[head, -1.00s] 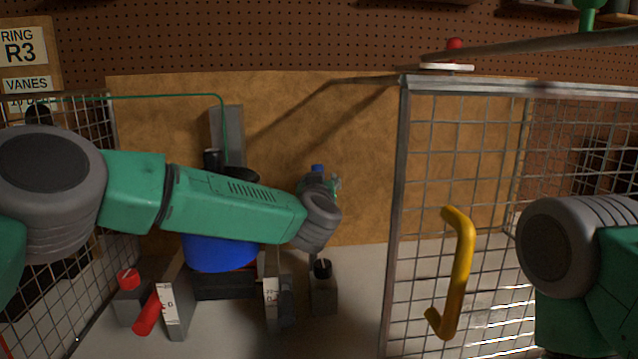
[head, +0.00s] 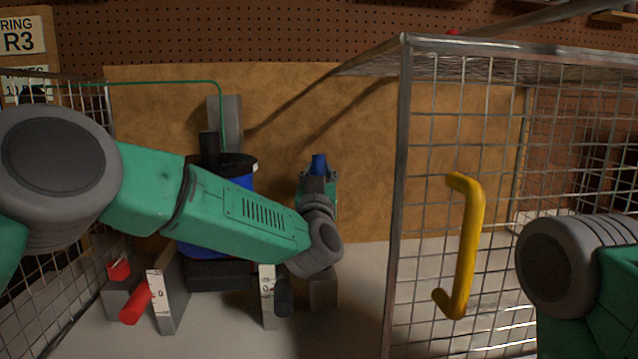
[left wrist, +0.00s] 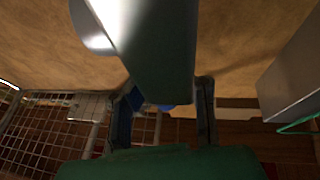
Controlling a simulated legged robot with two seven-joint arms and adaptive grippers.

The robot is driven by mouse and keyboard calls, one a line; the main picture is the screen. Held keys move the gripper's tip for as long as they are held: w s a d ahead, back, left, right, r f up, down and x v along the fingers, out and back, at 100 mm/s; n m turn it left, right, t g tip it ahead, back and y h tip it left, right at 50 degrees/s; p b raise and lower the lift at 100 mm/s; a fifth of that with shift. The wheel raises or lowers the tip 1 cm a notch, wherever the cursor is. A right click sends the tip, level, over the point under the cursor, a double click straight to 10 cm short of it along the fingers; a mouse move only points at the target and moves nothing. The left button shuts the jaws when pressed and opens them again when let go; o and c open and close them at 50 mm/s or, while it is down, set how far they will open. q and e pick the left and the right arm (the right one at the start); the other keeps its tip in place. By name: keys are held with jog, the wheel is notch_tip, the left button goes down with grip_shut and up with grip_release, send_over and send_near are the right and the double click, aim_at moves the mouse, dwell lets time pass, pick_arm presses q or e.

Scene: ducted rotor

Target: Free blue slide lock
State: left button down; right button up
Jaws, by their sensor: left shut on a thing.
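My left gripper (head: 319,174) points up and away, in front of the tan back board. It is shut on a small blue piece, which I take for the blue slide lock (head: 319,162); it sticks up from the jaws. The piece appears clear of the grey blocks below. My right forearm shows at the right edge, but its gripper is out of the frame.
A blue drum (head: 205,246) with a black top stands behind my left forearm. Grey blocks (head: 170,300) and a red handle (head: 135,302) are below. A mesh cage door with a yellow handle (head: 468,245) stands right. Mesh also closes the left side.

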pick_arm(q)
jog(key=shift+d+f, duration=0.1)
jog(key=shift+f, duration=0.05)
jog(key=c, duration=1.3)
grip_release()
jog(key=shift+s, duration=0.1)
jog(key=shift+r, duration=0.2)
notch_tip(320, 180, up, 10)
jog(key=shift+f, duration=0.2)
